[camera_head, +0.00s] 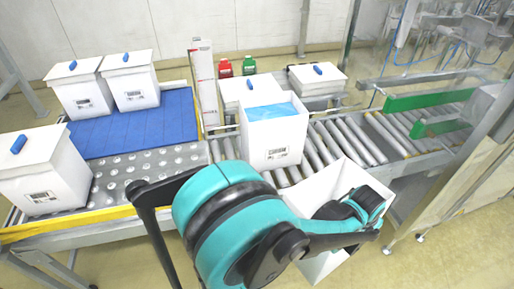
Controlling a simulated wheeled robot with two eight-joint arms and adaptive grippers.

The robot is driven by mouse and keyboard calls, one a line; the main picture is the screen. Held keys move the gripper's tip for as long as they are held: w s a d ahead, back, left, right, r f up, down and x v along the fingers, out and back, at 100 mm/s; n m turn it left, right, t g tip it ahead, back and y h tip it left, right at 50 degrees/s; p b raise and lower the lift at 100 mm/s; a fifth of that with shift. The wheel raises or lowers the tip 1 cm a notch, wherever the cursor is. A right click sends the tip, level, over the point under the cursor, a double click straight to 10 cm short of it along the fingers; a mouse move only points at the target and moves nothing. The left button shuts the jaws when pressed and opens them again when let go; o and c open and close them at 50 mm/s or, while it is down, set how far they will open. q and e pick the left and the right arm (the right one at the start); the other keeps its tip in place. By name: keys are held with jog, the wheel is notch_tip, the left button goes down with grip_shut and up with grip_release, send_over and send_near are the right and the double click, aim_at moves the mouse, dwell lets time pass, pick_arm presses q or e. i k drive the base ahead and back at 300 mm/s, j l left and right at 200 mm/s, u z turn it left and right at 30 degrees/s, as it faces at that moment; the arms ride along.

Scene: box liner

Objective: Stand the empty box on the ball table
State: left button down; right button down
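An open white box (343,176) with no blue liner showing is at the lower right, in front of the roller conveyor. It sits turned at an angle, and my arm covers much of it. The ball table (118,180), a metal plate with rows of balls, is at the left of the line. My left arm crosses the front, and its wrist end with the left gripper (332,211) is over this box's opening. The fingertips are not clear, and I cannot tell if they grip a wall. What supports the box is hidden. My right gripper is not in view.
A white box with a blue liner (273,133) stands on the rollers (345,140). A lidded box (40,178) occupies the ball table's left end. Two lidded boxes stand on the blue belt (150,128). A tall carton (205,85) and green guides (425,97) flank the line.

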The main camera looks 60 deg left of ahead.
aim_at(160, 176)
jog(key=k+j+u, duration=0.1)
jog(key=k, duration=0.3)
jog(key=k+j, duration=0.15)
jog(key=k, duration=0.3)
jog(key=k+j+u, duration=0.15)
jog(key=k+u, duration=0.3)
jog(key=k+j+u, duration=0.3)
jog(key=u, duration=0.2)
jog(key=k, duration=0.05)
